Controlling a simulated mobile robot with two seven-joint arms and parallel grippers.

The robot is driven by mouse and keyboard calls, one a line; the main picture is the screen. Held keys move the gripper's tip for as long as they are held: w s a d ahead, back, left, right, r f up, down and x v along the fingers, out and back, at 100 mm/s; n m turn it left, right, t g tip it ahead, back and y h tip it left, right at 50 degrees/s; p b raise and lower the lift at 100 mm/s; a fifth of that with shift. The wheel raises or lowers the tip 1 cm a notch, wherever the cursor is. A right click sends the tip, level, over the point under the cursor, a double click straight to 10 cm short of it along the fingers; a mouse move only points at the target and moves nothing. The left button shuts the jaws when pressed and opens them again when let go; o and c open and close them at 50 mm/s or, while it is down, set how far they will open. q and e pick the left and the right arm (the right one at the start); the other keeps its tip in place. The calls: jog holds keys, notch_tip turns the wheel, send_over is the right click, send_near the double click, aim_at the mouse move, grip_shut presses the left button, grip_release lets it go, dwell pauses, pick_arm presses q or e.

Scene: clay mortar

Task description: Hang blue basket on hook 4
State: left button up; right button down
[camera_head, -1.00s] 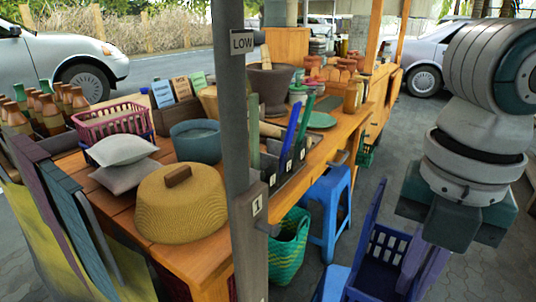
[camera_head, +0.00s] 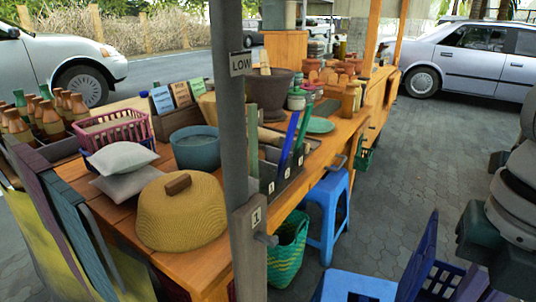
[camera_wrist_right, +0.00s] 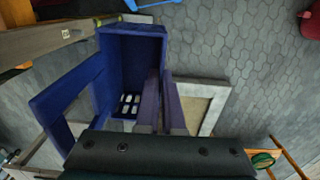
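The dark blue basket (camera_head: 430,262) is at the lower right of the head view, partly cut off by the frame edge. In the right wrist view the basket (camera_wrist_right: 131,62) hangs above the paving, with its open handle frame to the left. My right gripper (camera_wrist_right: 160,78) has its two purple fingers close together at the basket's right wall and appears shut on it. In the head view my fingers are mostly cut off. A hook (camera_head: 266,239) sticks out of the grey post below label 1. I cannot make out a hook marked 4. My left gripper is not in view.
The stall table (camera_head: 205,268) carries a woven dome lid (camera_head: 183,215), cushions, a pink basket (camera_head: 112,137) and pots. Below its edge are a green basket (camera_head: 289,243) and a blue stool (camera_head: 328,212). Paving to the right is open, with a car (camera_head: 475,62) beyond.

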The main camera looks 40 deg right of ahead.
jog(key=shift+s+d+p, duration=0.15)
jog(key=shift+s+d, duration=0.1)
jog(key=shift+s, duration=0.4)
jog(key=shift+s+d+p, duration=0.2)
jog(key=shift+s+d, duration=0.1)
jog(key=shift+s, duration=0.35)
jog(key=shift+s+d+p, duration=0.15)
jog(key=shift+s+d, duration=0.1)
jog(key=shift+s, duration=0.4)
